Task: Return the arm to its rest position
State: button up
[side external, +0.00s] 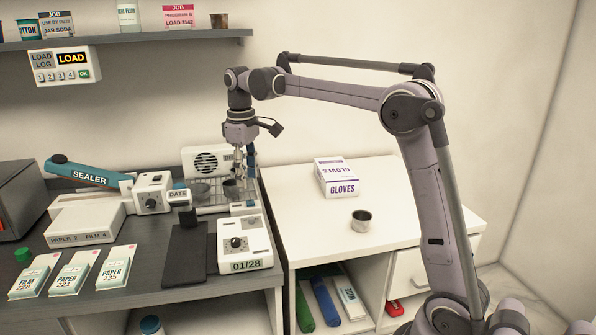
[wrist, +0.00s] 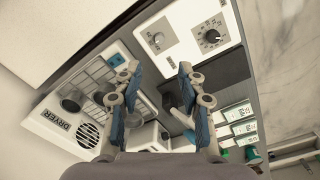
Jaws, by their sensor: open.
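My gripper (side external: 243,170) points down over the right end of the dark counter (side external: 181,222), close to the dryer (side external: 206,160) and its wire rack (side external: 205,198). A small dark cup (side external: 231,188) stands on the rack, just below and left of my gripper. In the wrist view my gripper (wrist: 156,71) has its two blue-padded fingers spread with nothing between them. The dryer (wrist: 60,127) and its rack (wrist: 86,80) lie to the left there. My arm reaches over from the right, bent at a high elbow. The fingertips' exact height above the counter is unclear.
A white cabinet (side external: 312,222) bears a gloves box (side external: 336,176) and a metal cup (side external: 361,220). The counter also holds a sealer (side external: 95,178), a dial box reading 01/28 (side external: 244,243) and several packets. A stocked shelf (side external: 130,38) hangs on the wall at upper left.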

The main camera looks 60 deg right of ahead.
jog(key=s+a+f+m+t, duration=0.1)
jog(key=s+a+f+t, duration=0.2)
jog(key=s, duration=0.7)
jog(key=s+a+f+m+t, duration=0.1)
jog(key=s+a+f+t, duration=0.3)
jog(key=s+a, duration=0.4)
jog(key=shift+s+a+f, duration=0.15)
jog(key=shift+s+f, duration=0.75)
jog(key=shift+s, duration=0.3)
